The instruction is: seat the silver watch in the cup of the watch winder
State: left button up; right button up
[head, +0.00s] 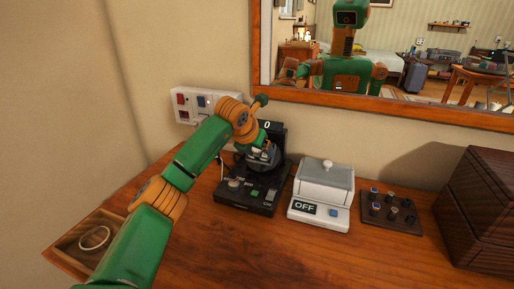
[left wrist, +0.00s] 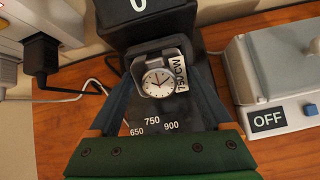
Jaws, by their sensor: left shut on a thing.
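The black watch winder (head: 247,197) stands on the wooden top, with a raised rear head showing "0" and a control base in front. In the left wrist view the silver watch (left wrist: 157,83) has its white dial facing the camera, in front of the winder's dark head (left wrist: 140,28). A grey surround shows behind the watch; I cannot tell whether it is fully seated in the cup. My left gripper (head: 262,150) is at the winder's head. In the left wrist view its fingers (left wrist: 160,95) are shut on the watch from both sides. My right gripper is not in view.
A white lidded device (head: 322,190) marked "OFF" stands close to the right of the winder. Further right are a small dark tray (head: 373,222) of small items and a dark brown box (head: 485,200). A wall socket panel (head: 187,104) with cables is behind left.

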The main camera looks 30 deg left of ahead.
pick_arm(q)
jog(key=shift+f, duration=0.3)
dwell(0.4)
jog(key=o, duration=1.2)
jog(key=shift+s, duration=0.1)
jog(key=shift+o, duration=0.2)
jog(key=shift+s+d+r, duration=0.1)
jog(key=shift+s+r, duration=0.1)
jog(key=shift+r, duration=0.15)
jog(key=a+v, duration=0.1)
jog(key=v, duration=0.5)
jog(key=shift+d+r+b, duration=0.25)
jog(key=shift+d+b, duration=0.1)
jog(key=shift+d, duration=0.05)
jog(key=shift+s, duration=0.15)
